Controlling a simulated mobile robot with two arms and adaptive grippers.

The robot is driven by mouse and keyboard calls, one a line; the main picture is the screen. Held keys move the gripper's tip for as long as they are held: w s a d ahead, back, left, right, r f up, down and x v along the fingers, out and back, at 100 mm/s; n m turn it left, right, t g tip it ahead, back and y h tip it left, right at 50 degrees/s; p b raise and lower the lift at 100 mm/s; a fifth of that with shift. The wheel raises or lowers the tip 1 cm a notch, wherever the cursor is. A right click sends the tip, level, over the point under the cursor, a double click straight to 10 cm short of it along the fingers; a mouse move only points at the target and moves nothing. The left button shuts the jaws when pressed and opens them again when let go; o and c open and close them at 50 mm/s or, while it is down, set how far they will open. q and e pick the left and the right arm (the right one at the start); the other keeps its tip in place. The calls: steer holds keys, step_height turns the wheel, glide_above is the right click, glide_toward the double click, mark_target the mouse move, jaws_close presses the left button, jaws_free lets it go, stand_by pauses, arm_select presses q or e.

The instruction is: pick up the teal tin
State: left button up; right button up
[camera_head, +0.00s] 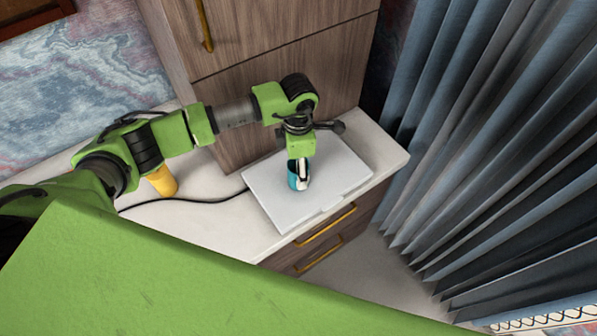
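The teal tin (293,183) stands on a flat white laptop-like case (265,196) on the white desk top. My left gripper (302,174) comes down over the tin from above, with a pale finger in front of the tin's right side. The gripper covers much of the tin's upper part. Whether the fingers press on the tin cannot be told from this view. My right gripper is not in view.
A yellow cylinder (162,182) stands at the left of the white desk top (225,222), partly behind my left arm. A black cable (190,200) runs to the case. A wooden cabinet (290,65) rises behind; grey-blue curtains (480,130) hang at the right.

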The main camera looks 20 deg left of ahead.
arm_select(q)
steer(key=shift+f+p, duration=0.6)
steer(key=shift+f, duration=1.35)
steer(key=c, duration=1.2)
steer(key=shift+r, duration=0.1)
